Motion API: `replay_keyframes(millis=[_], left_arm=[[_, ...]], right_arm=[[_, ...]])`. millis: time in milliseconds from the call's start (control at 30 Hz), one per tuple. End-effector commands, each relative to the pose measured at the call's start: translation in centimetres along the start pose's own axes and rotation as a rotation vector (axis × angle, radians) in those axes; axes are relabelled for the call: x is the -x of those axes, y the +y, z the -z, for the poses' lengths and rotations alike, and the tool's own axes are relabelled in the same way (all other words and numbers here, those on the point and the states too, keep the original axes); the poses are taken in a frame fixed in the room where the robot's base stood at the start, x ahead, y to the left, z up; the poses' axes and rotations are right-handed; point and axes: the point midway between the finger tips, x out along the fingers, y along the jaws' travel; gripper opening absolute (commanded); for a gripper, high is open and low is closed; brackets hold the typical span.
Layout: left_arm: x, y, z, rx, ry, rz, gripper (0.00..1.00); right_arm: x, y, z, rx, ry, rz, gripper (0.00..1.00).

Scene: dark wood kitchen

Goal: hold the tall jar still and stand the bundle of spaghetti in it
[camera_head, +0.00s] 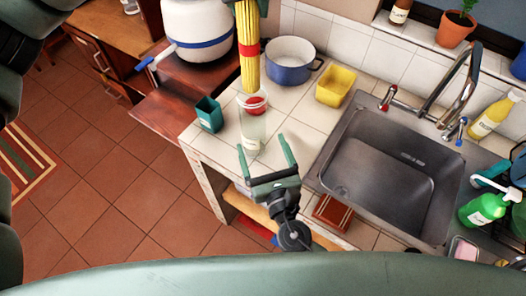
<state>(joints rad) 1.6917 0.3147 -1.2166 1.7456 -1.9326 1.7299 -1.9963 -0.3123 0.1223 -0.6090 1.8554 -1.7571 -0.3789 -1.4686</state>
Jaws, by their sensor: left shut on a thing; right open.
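The yellow spaghetti bundle (249,72) with a red band hangs upright at top centre. My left gripper (250,6) is shut on its upper part, partly cut off by the picture's top edge. The tall clear jar (252,132) stands on the white tiled counter below it. The bundle's lower end overlaps the jar's mouth in the picture; I cannot tell if it is inside or above. My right gripper (262,144) is open at the jar's near side, its fingers spread on either side of the jar's lower part. I cannot tell if they touch it.
A red round thing (254,103) shows at the jar's upper part. A teal container (208,114) stands left of the jar. A blue pot (290,62) and a yellow tub (336,86) stand behind it. The sink (385,165) is to the right.

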Motion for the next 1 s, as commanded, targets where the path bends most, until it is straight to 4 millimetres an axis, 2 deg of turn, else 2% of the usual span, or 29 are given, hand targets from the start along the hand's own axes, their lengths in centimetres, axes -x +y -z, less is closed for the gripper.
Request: replay_keyframes(millis=[300,500,700,1000], left_arm=[[0.1,0.0,0.1,0.000,0.001,0.000,0.00],[0.1,0.0,0.1,0.000,0.002,0.000,0.00],[0.1,0.0,0.1,0.000,0.002,0.000,0.00],[0.1,0.0,0.1,0.000,0.002,0.000,0.00]], right_arm=[[-6.1,0.1,-0.1,-0.006,-0.001,0.000,0.87],[-9.1,0.1,0.0,-0.005,0.000,-0.002,0.87],[-10.6,0.1,0.0,-0.006,0.002,-0.003,0.87],[-10.8,0.1,0.0,-0.007,0.002,-0.003,0.87]])
